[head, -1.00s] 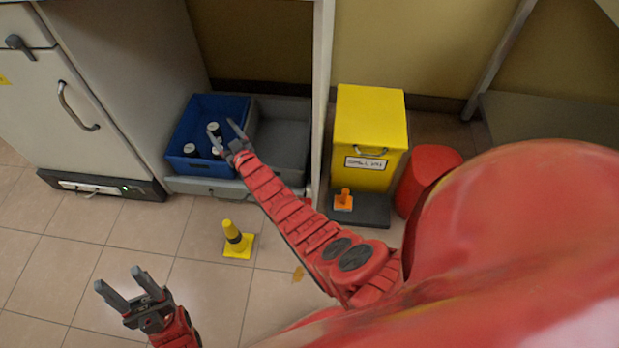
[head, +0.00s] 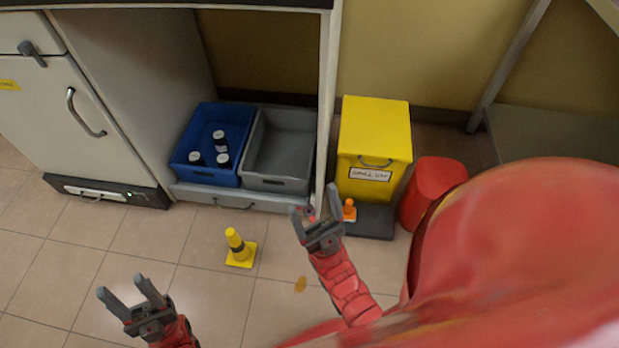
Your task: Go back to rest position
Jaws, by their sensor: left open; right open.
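My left gripper (head: 132,297) is open and empty at the lower left, above the tiled floor. My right gripper (head: 315,214) is open and empty near the middle, in front of the yellow bin and its dark base in the picture. It is clear of the blue crate (head: 181,140). Three bottles with dark bodies and white tops (head: 221,141) stand in the blue crate, at the back left under the bench.
An empty grey crate (head: 275,182) stands right of the blue one. A yellow cone (head: 238,250) stands on the floor. A yellow bin (head: 372,135), a small orange cone (head: 349,210) and a red bin (head: 428,190) are at the right. A white cabinet (head: 70,130) is at the left.

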